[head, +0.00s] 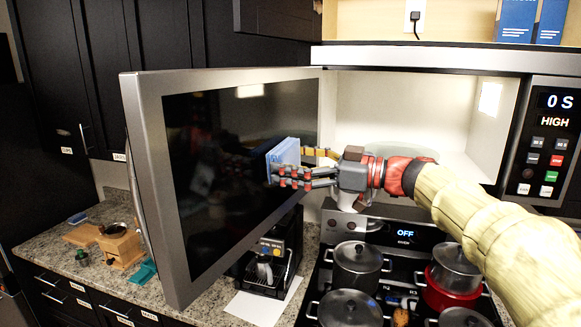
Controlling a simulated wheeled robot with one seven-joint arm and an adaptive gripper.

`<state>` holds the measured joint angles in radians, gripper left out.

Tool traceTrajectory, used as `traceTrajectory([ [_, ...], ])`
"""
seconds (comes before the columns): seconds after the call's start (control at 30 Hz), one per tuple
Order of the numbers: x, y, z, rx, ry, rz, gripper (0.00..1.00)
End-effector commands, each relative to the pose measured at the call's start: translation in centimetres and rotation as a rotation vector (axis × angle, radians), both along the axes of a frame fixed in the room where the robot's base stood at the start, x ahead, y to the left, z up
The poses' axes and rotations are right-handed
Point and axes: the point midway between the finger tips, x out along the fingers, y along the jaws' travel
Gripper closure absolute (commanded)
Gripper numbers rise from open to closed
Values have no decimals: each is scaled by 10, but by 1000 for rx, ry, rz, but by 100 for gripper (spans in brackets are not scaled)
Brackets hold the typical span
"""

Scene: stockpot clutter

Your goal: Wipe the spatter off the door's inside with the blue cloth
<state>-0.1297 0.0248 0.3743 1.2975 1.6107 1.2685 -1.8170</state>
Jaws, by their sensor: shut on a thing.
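The microwave door (225,190) stands open, its dark inside panel facing my arm. My gripper (284,172) is shut on the blue cloth (283,151), which looks folded into a flat pad. The cloth is at the right half of the dark panel, close to it. I cannot tell for sure whether it touches. I make out no clear spatter on the panel; the cloth and fingers hide part of it.
The lit microwave cavity (400,105) is open behind my arm. Below are a stove with several lidded pots (357,263), a coffee machine (270,262) under the door, and a wooden grinder (118,243) on the left counter. Blue boxes (533,20) stand on the shelf above.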

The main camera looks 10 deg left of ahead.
Motion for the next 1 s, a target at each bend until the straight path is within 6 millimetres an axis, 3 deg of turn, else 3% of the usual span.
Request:
traceTrajectory([
  [1.0,-38,5,-1,0,-2,0,37],
])
